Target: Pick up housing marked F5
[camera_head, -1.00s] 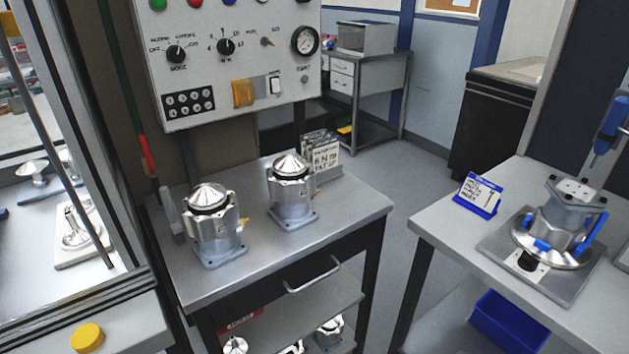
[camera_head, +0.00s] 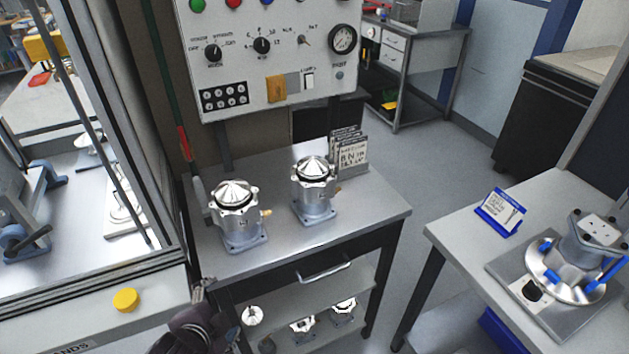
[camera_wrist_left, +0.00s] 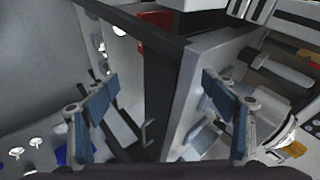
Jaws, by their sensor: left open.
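Two silver housings with conical tops stand upright on the metal cart top in the head view, a left one (camera_head: 238,215) and a right one (camera_head: 314,190). I cannot read an F5 mark on either. More housings sit on the lower shelf, including one at its left (camera_head: 252,316) and one at its right (camera_head: 344,306). My left gripper (camera_head: 200,292) comes in at the bottom, in front of the cart's near left corner, below and apart from the top housings. The left wrist view shows its blue-padded fingers (camera_wrist_left: 165,105) spread with nothing between them. My right gripper is not seen.
The cart top (camera_head: 285,243) has free room in front of the housings. Signs (camera_head: 349,152) stand behind the right one. A control panel (camera_head: 270,60) hangs above. A glazed cabinet (camera_head: 95,270) borders the left. A right bench (camera_head: 450,232) holds a clamped housing (camera_head: 592,240).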

